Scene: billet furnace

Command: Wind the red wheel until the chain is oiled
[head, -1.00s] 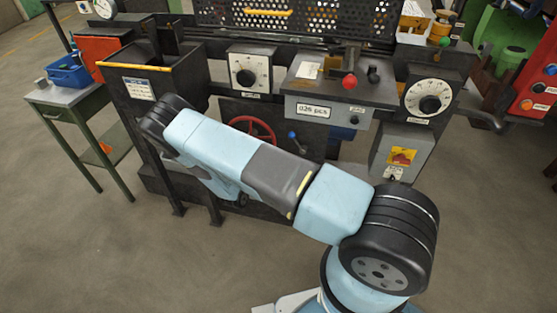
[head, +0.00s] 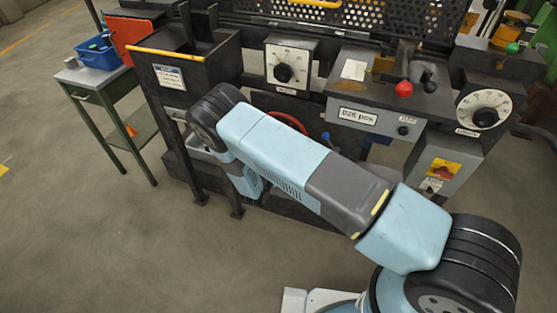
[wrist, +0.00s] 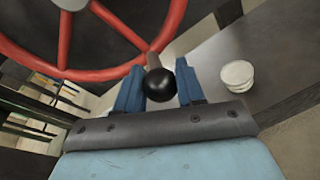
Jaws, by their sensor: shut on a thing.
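The red wheel (wrist: 172,30) fills the upper left of the wrist view, with its spokes and rim showing. A handle with a round black knob (wrist: 160,82) stands out at the wheel's rim. My gripper (wrist: 159,92) has its two blue fingers on either side of this handle and is shut on it. In the head view only a small arc of the red wheel (head: 289,121) shows behind my arm, under the left dial. My gripper is hidden there. The chain cannot be made out in either view.
A dial box (head: 287,66) sits above the wheel. A red-knobbed lever (head: 404,89) and a counter panel (head: 358,116) are to its right. A black bin (head: 188,68) and a green side table (head: 95,76) with a blue tray (head: 98,53) stand left. The front floor is clear.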

